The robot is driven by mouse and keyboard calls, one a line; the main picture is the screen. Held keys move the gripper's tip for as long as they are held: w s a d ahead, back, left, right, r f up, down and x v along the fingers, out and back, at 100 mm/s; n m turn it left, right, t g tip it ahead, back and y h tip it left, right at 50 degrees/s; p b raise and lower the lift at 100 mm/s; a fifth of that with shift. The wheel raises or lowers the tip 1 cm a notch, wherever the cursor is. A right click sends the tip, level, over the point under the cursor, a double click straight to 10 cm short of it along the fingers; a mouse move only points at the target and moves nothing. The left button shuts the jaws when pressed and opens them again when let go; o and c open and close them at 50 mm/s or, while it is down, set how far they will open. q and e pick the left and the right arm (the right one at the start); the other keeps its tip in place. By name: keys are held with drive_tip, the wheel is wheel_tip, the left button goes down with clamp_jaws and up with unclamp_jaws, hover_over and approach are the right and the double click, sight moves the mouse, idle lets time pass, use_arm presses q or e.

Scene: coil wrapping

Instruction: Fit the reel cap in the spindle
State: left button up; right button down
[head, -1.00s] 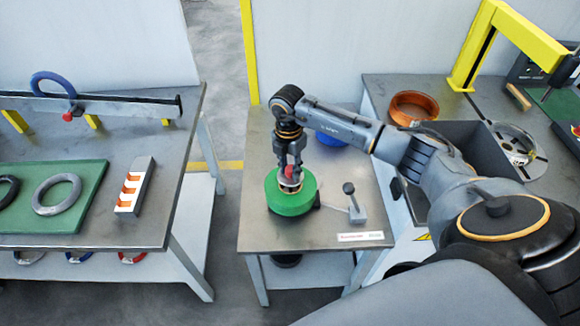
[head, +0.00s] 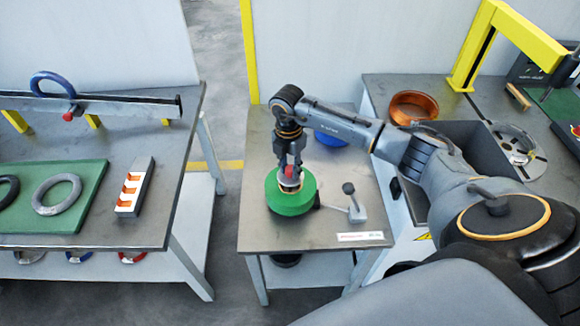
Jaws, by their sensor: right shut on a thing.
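My right gripper (head: 289,170) points straight down over the green reel (head: 291,201) on the middle table. It is shut on the reel cap (head: 289,183), a small piece with red and pale metal parts, at the centre of the reel's top. The spindle is hidden under the cap and gripper, so I cannot tell how deep the cap sits. My left gripper is not in view.
A lever (head: 352,203) stands right of the reel on the middle table (head: 270,236). A blue round thing (head: 330,139) lies behind my arm. A copper coil (head: 413,107) sits on the right bench. The left table holds a green mat (head: 60,225) with rings and an orange-slotted block (head: 132,188).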

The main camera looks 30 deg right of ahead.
sight(290, 168)
drive_tip(key=shift+f+b, duration=1.1)
drive_tip(key=shift+f, duration=0.45)
drive_tip(key=c, duration=1)
unclamp_jaws()
drive_tip(key=shift+o, duration=0.2)
drive_tip(key=shift+r, duration=0.15)
wheel_tip(290, 168, up, 12)
drive_tip(key=shift+w+f, duration=0.1)
drive_tip(key=shift+w, duration=0.05)
drive_tip(key=shift+a, duration=0.1)
